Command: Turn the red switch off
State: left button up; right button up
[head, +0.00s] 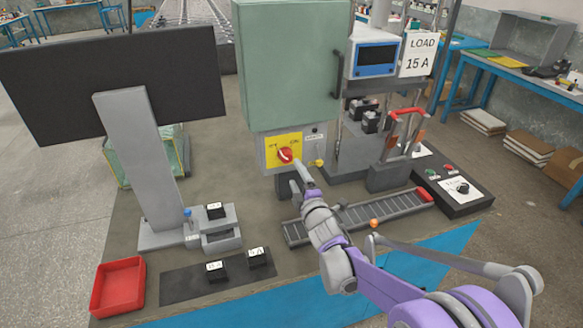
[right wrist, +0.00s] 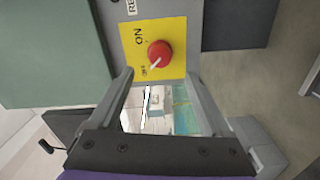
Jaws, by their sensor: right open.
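The red rotary switch (head: 285,154) sits on a yellow plate (head: 270,159) on the front of the grey-green cabinet. In the right wrist view the red knob (right wrist: 160,53) shows a white mark pointing to the lower left, toward the small label that looks like OFF; the ON label lies at upper left. My right gripper (head: 299,180) is open, just in front of and slightly below the switch in the head view. In the right wrist view its fingers (right wrist: 158,78) are empty and spread, with the knob beyond their tips, apparently untouched. My left gripper is not in view.
A dark monitor (head: 115,80) stands left of the green cabinet (head: 290,65). A grey slotted strip (head: 355,215), a red tray (head: 118,287) and several black blocks lie on the bench. A control box (head: 455,190) and red-handled lever (head: 407,112) stand to the right.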

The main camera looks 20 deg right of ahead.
jog(key=shift+s, duration=1.2)
